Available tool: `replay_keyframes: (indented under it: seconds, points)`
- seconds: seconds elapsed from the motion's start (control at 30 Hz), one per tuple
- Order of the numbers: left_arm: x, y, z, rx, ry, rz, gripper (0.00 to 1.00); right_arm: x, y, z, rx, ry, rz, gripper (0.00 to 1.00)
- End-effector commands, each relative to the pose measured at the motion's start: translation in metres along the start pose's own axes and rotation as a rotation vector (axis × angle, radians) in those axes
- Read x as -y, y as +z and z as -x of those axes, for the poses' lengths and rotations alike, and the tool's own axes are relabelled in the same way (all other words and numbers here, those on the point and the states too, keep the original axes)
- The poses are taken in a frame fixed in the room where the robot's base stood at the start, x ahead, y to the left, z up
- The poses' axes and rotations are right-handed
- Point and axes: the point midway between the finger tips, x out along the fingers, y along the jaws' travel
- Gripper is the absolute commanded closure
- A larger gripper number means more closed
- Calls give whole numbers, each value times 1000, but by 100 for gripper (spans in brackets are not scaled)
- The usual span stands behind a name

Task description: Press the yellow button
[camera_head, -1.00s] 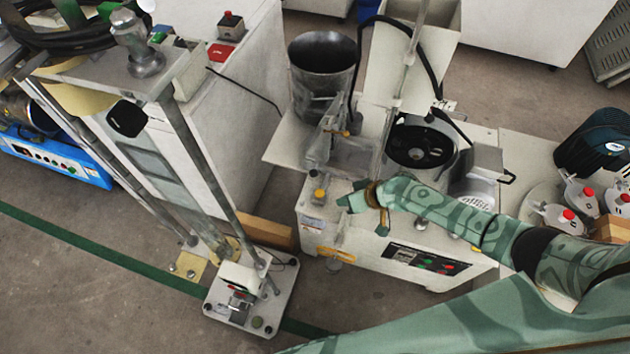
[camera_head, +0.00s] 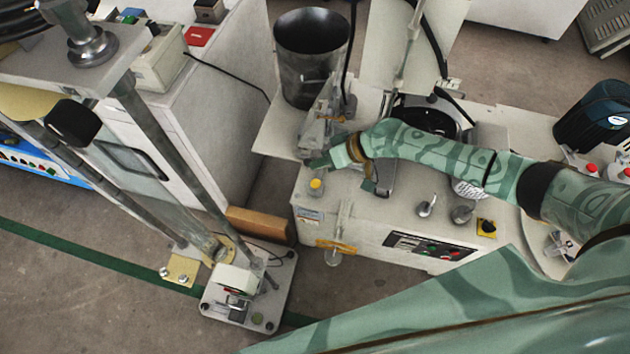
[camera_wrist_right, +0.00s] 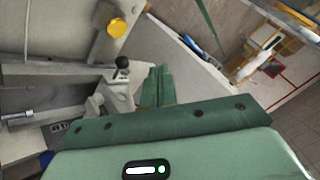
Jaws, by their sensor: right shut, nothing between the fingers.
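The yellow button (camera_head: 316,184) stands upright on the top left corner of the pale machine (camera_head: 365,215). It also shows in the right wrist view (camera_wrist_right: 117,27), at the upper left. My right gripper (camera_head: 318,163) is shut and empty. In the head view its tips lie just behind the button, with a small gap between them in the picture. In the right wrist view the closed fingers (camera_wrist_right: 158,87) show below and right of the button, apart from it. How high the tips are above the button is hard to tell. My left gripper is not in view.
A dark metal cylinder (camera_head: 311,50) stands behind the button. A metal fixture (camera_head: 322,115) is close behind my right gripper. A yellow and black knob (camera_head: 487,228) sits at the machine's right end. A tall test stand (camera_head: 245,290) is at the left.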

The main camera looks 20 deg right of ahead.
Motion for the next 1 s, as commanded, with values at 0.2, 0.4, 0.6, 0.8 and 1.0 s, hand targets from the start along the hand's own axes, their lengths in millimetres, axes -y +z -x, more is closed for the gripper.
replay_keyframes:
  seconds: [0.2, 0.4, 0.6, 0.8, 1.0]
  points:
    - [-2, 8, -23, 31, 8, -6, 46, -20, 22, -28, 6, 0, -5, 100]
    - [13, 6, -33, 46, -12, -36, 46, -30, 32, -42, 5, 0, -4, 100]
    - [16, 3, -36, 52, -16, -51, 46, -34, 35, -47, 2, 0, -2, 100]
    - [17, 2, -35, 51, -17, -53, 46, -34, 34, -47, 1, 0, -1, 100]
    - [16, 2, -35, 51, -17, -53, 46, -34, 34, -47, 1, 0, -1, 100]
